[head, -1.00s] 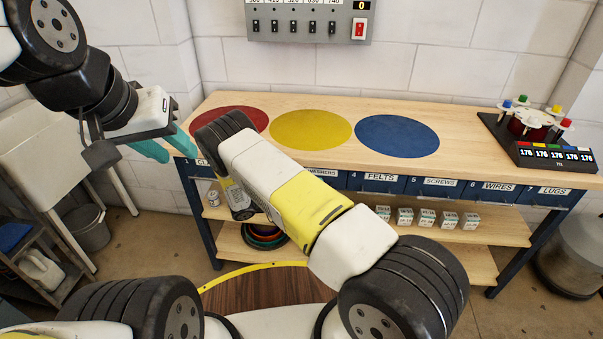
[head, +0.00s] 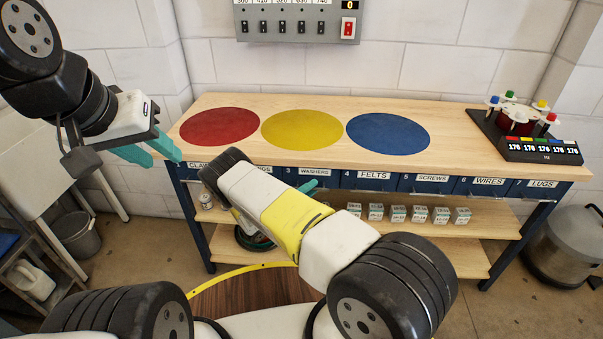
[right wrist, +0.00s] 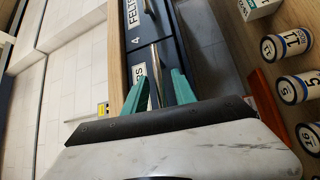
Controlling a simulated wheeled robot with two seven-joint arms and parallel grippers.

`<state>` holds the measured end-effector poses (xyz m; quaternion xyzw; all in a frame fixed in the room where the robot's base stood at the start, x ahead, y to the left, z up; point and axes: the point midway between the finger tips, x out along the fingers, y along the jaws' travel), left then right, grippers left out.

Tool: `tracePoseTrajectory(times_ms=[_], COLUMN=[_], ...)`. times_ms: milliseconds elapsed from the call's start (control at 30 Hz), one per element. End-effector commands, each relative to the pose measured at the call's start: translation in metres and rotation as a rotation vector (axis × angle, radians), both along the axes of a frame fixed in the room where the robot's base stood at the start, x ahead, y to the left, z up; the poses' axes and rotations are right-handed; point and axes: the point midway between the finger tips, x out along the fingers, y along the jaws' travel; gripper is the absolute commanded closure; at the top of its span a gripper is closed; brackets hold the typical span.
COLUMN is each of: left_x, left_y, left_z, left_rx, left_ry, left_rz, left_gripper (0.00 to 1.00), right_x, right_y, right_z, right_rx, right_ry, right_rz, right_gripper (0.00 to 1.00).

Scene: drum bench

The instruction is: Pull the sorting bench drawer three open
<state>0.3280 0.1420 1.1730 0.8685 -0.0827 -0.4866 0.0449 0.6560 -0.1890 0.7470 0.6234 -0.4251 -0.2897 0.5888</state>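Drawer three (head: 290,170), dark blue and labelled WASHERS, is closed in the row under the bench top. The forearm hides part of its front in the head view. My right gripper (head: 308,186) shows only a teal fingertip there, just below that label. In the right wrist view my right gripper (right wrist: 160,92) is open, its two teal fingers apart. The silver bar handle (right wrist: 156,66) of drawer three lines up with the gap between them. I cannot tell whether they touch it. My left gripper (head: 150,148) is open and empty, left of the bench.
The bench top (head: 330,105) carries red, yellow and blue discs and a counter device (head: 540,150) at right. Small boxes (head: 400,213) stand on the shelf below. Drawer four (head: 372,180), labelled FELTS, is beside drawer three. A round wooden surface (head: 240,294) is in front.

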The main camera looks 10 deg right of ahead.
Motion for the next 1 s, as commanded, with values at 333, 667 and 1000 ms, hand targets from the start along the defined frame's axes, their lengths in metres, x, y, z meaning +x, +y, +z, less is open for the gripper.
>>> tracePoseTrajectory(times_ms=[333, 667, 1000], left_x=[0.0, 0.0, 0.0], left_y=[0.0, 0.0, 0.0], left_z=[0.0, 0.0, 0.0], left_rx=[0.0, 0.0, 0.0], left_ry=[0.0, 0.0, 0.0], left_rz=[0.0, 0.0, 0.0], left_gripper=[0.64, 0.64, 0.64], right_x=[0.0014, 0.0012, 0.0011], right_y=[-0.0022, -0.002, -0.002], right_z=[0.0004, 0.0003, 0.0], right_rx=[0.001, 0.001, 0.001], right_ry=[0.001, 0.0, 0.0], right_rz=[0.001, 0.0, 0.0], right_gripper=[0.77, 1.0, 1.0])
